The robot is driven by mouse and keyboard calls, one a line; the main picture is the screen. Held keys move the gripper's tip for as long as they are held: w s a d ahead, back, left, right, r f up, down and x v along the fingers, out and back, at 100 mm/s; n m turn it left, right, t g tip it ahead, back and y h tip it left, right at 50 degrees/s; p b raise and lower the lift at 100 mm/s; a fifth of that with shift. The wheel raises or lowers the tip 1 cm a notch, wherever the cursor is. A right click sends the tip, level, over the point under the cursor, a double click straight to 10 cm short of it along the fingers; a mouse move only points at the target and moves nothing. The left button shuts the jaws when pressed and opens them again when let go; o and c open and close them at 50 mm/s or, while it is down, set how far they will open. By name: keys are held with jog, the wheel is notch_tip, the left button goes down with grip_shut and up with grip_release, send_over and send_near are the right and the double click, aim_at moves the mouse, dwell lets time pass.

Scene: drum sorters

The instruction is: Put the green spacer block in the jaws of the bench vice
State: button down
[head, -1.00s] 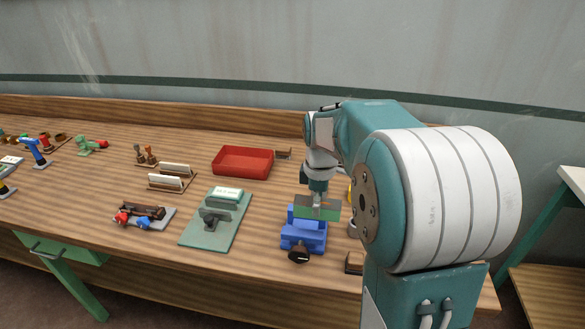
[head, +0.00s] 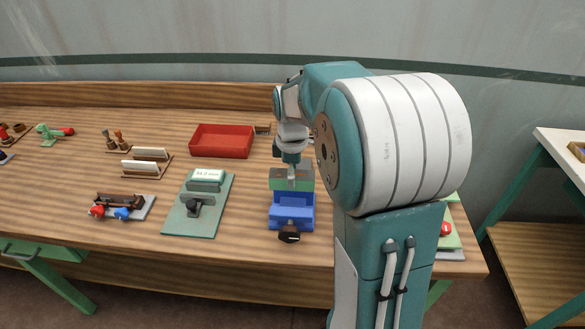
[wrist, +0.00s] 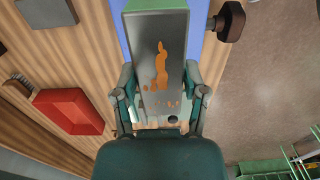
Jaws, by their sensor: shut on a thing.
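The green spacer block (head: 278,183) is between the fingers of my gripper (head: 292,176), which is shut on it. In the wrist view the block (wrist: 160,40) shows a grey face with orange stains and a green end, with a finger at each side. The blue bench vice (head: 292,216), with its dark handle knob (head: 289,234), is right below the block in the head view. Blue vice parts (wrist: 123,38) also show behind the block in the wrist view. The block hides the jaws, and I cannot tell whether it touches them.
A green plate with a gauge (head: 197,210) lies left of the vice. A red tray (head: 222,140) stands behind it. A holder with red and blue knobs (head: 124,207) is further left.

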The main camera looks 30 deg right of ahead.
jog(key=shift+f, duration=1.8)
jog(key=shift+f, duration=1.4)
dwell(0.7)
jog(key=shift+r, duration=1.2)
jog(key=shift+f, duration=1.35)
dwell(0.9)
jog(key=shift+c, duration=0.2)
grip_release()
